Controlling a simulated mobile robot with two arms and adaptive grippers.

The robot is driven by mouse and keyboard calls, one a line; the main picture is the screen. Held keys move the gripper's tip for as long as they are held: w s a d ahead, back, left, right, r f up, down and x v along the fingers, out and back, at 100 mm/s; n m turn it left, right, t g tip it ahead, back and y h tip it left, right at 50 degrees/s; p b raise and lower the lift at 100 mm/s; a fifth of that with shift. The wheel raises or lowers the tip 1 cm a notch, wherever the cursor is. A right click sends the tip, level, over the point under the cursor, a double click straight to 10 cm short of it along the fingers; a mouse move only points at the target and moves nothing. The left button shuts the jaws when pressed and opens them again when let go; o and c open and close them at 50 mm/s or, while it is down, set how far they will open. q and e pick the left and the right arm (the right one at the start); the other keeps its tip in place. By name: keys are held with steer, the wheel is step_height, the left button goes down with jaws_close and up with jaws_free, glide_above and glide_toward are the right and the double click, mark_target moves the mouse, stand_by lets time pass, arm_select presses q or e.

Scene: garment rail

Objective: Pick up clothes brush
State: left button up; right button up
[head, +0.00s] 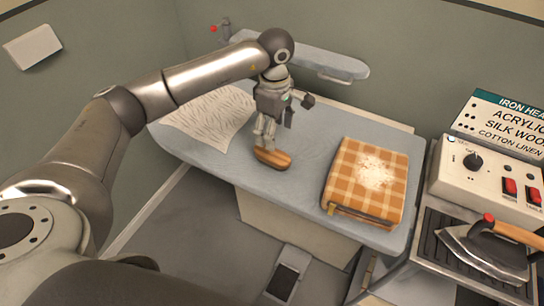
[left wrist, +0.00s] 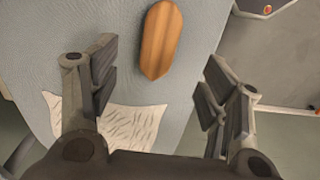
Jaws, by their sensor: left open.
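The clothes brush (head: 272,158) shows as a wooden, rounded oblong lying on the grey padded table, near its front edge. It also shows in the left wrist view (left wrist: 161,40), top centre, its long side running roughly up and down the picture. My left gripper (head: 266,140) is just above the brush in the head view. In the left wrist view my left gripper (left wrist: 155,85) is open, with the brush beyond and between its spread fingers, nothing held. Whether a finger touches the brush cannot be told. My right gripper is in neither view.
A folded orange checked cloth (head: 336,185) with white flecks lies right of the brush on the table (head: 310,120). A patterned white sheet (head: 212,122) lies to the left. A narrow padded board (head: 320,62) stands behind. An iron (head: 485,250) and a control box (head: 490,170) are at right.

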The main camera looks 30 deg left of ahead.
mark_target(273, 153)
arm_select(q)
step_height(273, 153, down, 5)
steer(key=shift+a+f+p, duration=0.1)
steer(key=shift+a+p, duration=0.05)
steer(key=shift+p, duration=0.65)
step_height(273, 153, down, 5)
steer(key=p, duration=0.3)
steer(key=shift+s+r, duration=0.1)
steer(key=shift+r, duration=0.1)
steer(key=shift+f, duration=0.4)
steer(key=shift+c, duration=0.3)
steer(key=c, duration=1.1)
steer(key=shift+r, duration=0.1)
